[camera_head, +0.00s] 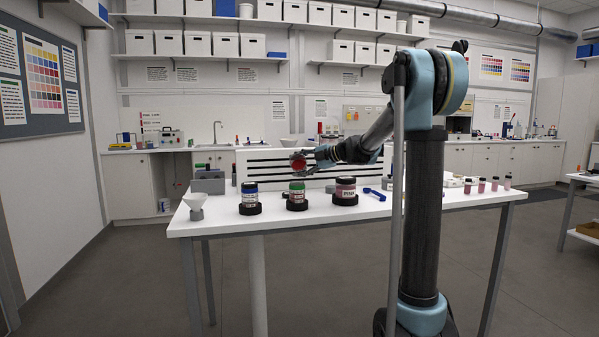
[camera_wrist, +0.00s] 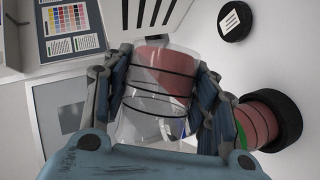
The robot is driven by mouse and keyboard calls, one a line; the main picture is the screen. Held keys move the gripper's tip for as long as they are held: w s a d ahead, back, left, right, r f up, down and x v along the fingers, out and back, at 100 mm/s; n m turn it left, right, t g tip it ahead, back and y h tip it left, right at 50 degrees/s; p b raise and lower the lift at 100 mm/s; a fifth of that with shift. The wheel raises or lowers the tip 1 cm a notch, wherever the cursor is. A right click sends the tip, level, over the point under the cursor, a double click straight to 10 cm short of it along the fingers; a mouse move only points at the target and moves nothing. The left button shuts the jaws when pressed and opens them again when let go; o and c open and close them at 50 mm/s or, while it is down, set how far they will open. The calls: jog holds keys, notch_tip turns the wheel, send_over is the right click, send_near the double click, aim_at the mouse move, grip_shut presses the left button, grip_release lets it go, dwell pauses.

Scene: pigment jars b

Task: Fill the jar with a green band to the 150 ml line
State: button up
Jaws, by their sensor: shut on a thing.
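The jar with a green band (camera_head: 297,196) stands upright in a black base on the table, between two other jars. In the wrist view the green-banded jar (camera_wrist: 258,122) is at the right, with a reddish body and dark lines; I cannot read its level. My gripper (camera_head: 303,160) is above and just behind it. In the wrist view my gripper (camera_wrist: 163,100) is shut around a clear vessel (camera_wrist: 150,118) with black lines and red contents towards its upper part. The vessel looks tilted in the head view. I see no stream of liquid.
A black disc (camera_wrist: 237,21) lies behind.

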jog(key=shift+s+r+n+t+y, duration=0.15)
jog(key=shift+r+n+t+y, duration=0.05)
jog(key=shift+r+n+t, duration=0.35)
jog(key=shift+s+r+n+t+y, duration=0.2)
jog(key=shift+r+n+t, duration=0.2)
jog(key=shift+n, duration=0.25)
jog(key=shift+w, duration=0.1)
dwell(0.7)
jog(key=f+m+g, duration=0.2)
jog(key=shift+w+m+h, duration=0.25)
jog(key=shift+m+h, duration=0.15)
notch_tip(320, 180, down, 3)
jog(key=m+g, duration=0.3)
jog(key=shift+s+h, duration=0.15)
jog(key=shift+h, duration=0.15)
jog(key=shift+w+f+m+g, duration=0.25)
jog(key=shift+f+m+g, duration=0.25)
jog(key=shift+m, duration=0.2)
jog(key=f+m+g, duration=0.1)
jog(key=w+m+g, duration=0.1)
jog(key=shift+w+d+f+m+g, duration=0.1)
jog(key=shift+w+f+m+g, duration=0.15)
jog(key=shift+f+m+g, duration=0.1)
jog(key=shift+r, duration=2.5)
